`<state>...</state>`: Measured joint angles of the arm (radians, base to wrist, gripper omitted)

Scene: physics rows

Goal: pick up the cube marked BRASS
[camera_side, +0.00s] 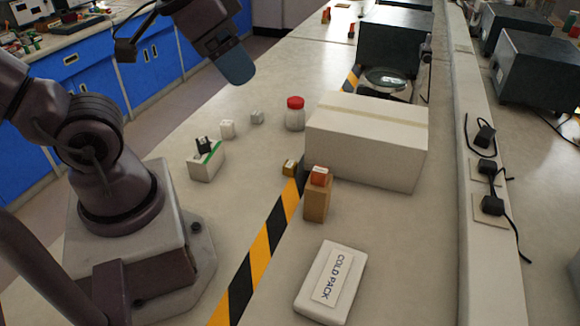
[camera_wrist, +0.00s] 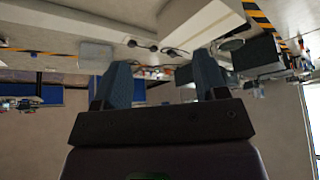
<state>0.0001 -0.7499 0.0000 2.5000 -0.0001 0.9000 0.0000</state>
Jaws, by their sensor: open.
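A small brass-coloured cube (camera_side: 290,168) sits on the bench beside the black-and-yellow stripe, close to the front left corner of the large white box. Its marking is too small to read. A copper-orange cube (camera_side: 320,176) rests on top of a brown block (camera_side: 316,204) just to its right. Two pale cubes, one whitish (camera_side: 227,129) and one grey (camera_side: 257,117), stand farther left. My gripper (camera_side: 236,66) is high above the bench, up and left of the brass-coloured cube. In the wrist view its blue fingers (camera_wrist: 163,80) are apart with nothing between them; I cannot make out the cube there.
A large white box (camera_side: 365,143) stands right of the cubes. A white-and-green block (camera_side: 206,162) with a black piece on top is at left. A cold pack (camera_side: 331,282) lies in front. Bench between is clear.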

